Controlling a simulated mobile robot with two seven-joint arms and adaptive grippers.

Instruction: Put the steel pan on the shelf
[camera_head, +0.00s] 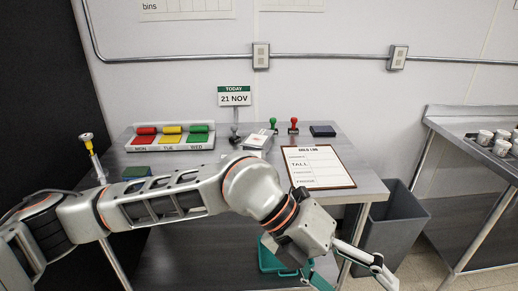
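No steel pan shows in the head view. My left arm reaches in from the left across the front of the table, and my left gripper (354,282) is near the bottom edge, in front of the table's right side. Its two fingers are spread apart, with nothing seen between them; the tips are close to the frame edge. My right gripper is not in view. A lower shelf (190,258) shows under the tabletop, partly hidden by my arm. I cannot tell whether it is the task's shelf.
The steel table (350,160) holds a label rack (170,138), date sign (235,98), stamps (293,126), dark pad (322,131) and clipboard (320,168). A teal container (270,258) is below. A grey bin (394,222) stands right, beside a counter (455,122) with several cups (485,137).

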